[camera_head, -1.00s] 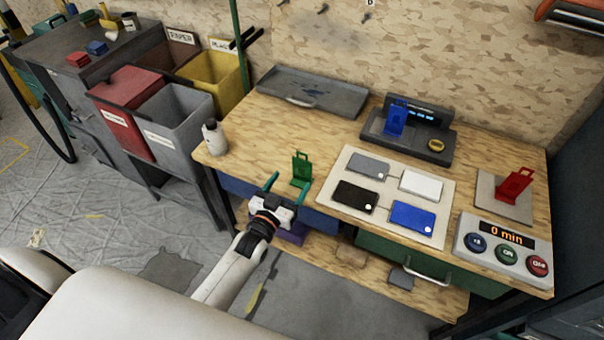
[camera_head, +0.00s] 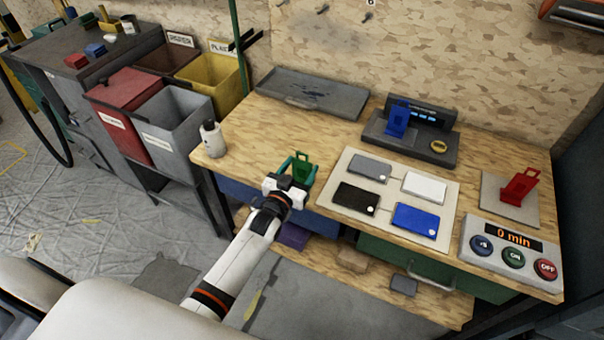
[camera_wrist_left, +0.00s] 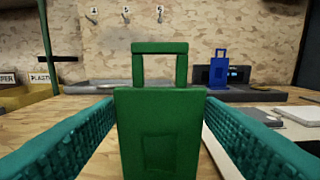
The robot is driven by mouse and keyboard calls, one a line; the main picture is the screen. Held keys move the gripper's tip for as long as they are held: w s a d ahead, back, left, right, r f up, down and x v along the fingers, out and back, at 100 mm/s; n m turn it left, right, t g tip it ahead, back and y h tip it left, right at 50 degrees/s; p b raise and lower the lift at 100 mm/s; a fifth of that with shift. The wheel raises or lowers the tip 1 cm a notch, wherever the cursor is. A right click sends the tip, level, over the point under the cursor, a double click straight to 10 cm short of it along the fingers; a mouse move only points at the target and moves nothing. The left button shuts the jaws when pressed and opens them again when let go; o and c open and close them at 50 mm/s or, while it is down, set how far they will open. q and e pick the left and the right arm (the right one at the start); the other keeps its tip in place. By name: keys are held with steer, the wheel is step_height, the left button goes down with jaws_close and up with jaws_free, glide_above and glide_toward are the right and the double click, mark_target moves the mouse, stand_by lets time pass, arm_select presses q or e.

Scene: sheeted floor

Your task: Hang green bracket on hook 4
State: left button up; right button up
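The green bracket (camera_head: 301,171) stands upright near the front edge of the wooden workbench. In the left wrist view the green bracket (camera_wrist_left: 158,125) is straight ahead, with its open loop on top. My left gripper (camera_head: 303,163) is open, with one teal finger on each side of the bracket. Whether the fingers touch it I cannot tell. In the left wrist view, hook 4 (camera_wrist_left: 93,17) is the leftmost of the numbered hooks on the back wall. My right gripper is not in view.
A white bottle (camera_head: 213,139) stands left of the bracket. A grey tray (camera_head: 311,93) lies behind it. To the right are a panel with coloured plates (camera_head: 389,191), a blue bracket (camera_head: 397,121) on a dark device, a red bracket (camera_head: 520,184) and a button box (camera_head: 511,247).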

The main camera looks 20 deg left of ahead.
arm_select(q)
steer(key=c, duration=0.7)
steer(key=shift+r+p, duration=2.9)
steer(key=shift+r, duration=0.2)
steer(key=b, duration=0.2)
glide_toward(299, 153)
steer(key=s+d+r, duration=0.2)
steer(key=d+r, duration=0.2)
steer(key=d, duration=0.1)
steer(key=shift+n+y, duration=0.4)
steer(key=shift+y, duration=0.2)
steer(key=s+r, duration=0.2)
steer(key=s, duration=0.1)
steer(key=s+r, duration=0.3)
steer(key=s, duration=0.1)
steer(key=s+r, duration=0.3)
steer(key=s, duration=0.1)
steer(key=shift+a+r+b, duration=0.2)
steer(key=shift+a+b, duration=0.2)
